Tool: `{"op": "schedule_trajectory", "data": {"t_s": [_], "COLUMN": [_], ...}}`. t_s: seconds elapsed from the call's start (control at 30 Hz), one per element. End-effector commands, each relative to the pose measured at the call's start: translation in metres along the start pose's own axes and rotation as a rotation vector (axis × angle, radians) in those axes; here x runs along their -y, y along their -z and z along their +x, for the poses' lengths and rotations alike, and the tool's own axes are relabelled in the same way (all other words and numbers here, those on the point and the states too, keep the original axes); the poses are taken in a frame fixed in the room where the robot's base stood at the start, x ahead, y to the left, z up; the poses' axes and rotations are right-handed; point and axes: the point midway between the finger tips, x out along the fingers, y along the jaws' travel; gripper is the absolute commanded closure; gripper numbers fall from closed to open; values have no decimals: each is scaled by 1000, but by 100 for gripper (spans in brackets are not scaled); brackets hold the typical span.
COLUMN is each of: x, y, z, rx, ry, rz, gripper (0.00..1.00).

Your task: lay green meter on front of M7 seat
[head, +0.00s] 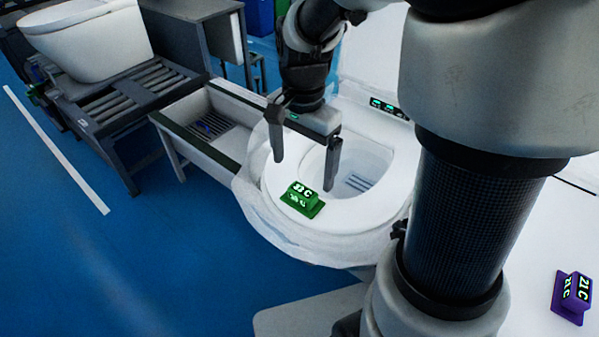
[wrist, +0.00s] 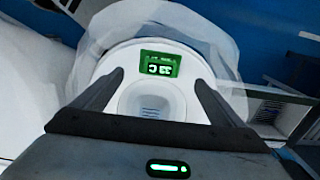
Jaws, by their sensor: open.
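The green meter (head: 301,199) lies on the front part of the white toilet seat (head: 352,214), its display facing up. It also shows in the wrist view (wrist: 160,64), flat on the seat ring (wrist: 118,66) beyond the fingertips. My gripper (head: 305,168) is open and empty above the seat, its two fingers apart. The meter is below and in front of the fingers, and I see no contact between them. In the wrist view the gripper's fingers (wrist: 158,80) stand on either side of the bowl opening.
A purple meter (head: 571,296) stands on the white surface at the lower right. A grey trough (head: 203,127) is left of the toilet. Another white toilet (head: 85,38) sits on a slatted stand at the upper left. The blue floor (head: 130,250) is clear at the left.

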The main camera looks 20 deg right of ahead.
Motion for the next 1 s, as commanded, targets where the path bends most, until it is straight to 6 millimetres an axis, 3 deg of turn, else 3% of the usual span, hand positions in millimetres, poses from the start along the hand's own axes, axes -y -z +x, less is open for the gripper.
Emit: {"op": "schedule_trajectory", "data": {"t_s": [0.1,0.33,0.63,0.8,1.0], "x": [1,-6,-60,-86,-96], "y": [0,-4,-44,-62,-69], "z": [-20,-43,-105,-118,-120], "rx": [-2,-14,-229,-383,-455], "ry": [2,29,213,237,230], "rz": [0,-50,-564,-811,-922], "gripper": [8,8,8,8,8]}}
